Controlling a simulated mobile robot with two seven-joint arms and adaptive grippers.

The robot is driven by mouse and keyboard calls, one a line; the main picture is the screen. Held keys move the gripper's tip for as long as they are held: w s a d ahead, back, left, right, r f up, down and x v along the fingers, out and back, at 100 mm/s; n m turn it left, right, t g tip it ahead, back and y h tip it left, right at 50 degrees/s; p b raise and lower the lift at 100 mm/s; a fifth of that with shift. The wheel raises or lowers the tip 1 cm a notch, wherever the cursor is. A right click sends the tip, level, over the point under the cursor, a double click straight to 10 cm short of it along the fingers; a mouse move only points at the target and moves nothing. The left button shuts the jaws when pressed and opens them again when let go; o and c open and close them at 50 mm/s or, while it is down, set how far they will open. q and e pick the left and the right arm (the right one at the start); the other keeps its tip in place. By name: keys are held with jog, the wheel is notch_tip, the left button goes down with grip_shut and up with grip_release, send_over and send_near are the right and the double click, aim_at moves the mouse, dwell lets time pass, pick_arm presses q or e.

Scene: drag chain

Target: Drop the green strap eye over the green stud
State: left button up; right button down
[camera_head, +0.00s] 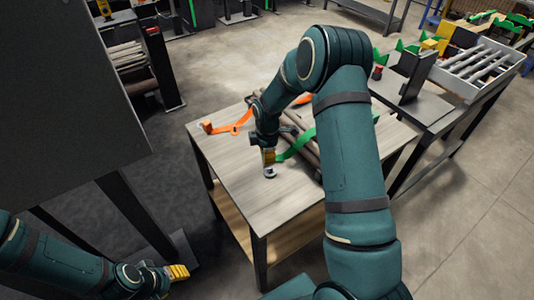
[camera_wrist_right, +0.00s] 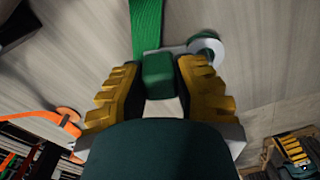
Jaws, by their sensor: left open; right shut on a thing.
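The green strap (camera_head: 294,146) runs across the wooden table from the roller bundle to my right gripper (camera_head: 268,157). In the right wrist view the strap (camera_wrist_right: 147,25) leads down to a green block (camera_wrist_right: 158,75). My right gripper's yellow fingers (camera_wrist_right: 160,72) are shut on this block. A pale round piece with a green edge (camera_wrist_right: 207,46) lies just beyond the right finger. It also shows below the gripper in the head view (camera_head: 270,173). I cannot tell stud from eye there, nor whether they touch. My left gripper (camera_head: 178,272) is open and empty, low at the left, away from the table.
An orange strap (camera_head: 238,129) with an orange block (camera_head: 207,126) lies on the table's left part. Dark rollers (camera_head: 306,145) lie behind my right arm. The table's front left surface (camera_head: 240,185) is clear. A grey bench with a roller tray (camera_head: 476,70) stands at the right.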

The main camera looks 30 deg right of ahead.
jog(key=c, duration=0.8)
grip_release()
jog(key=shift+o, duration=0.2)
notch_tip(320, 180, up, 12)
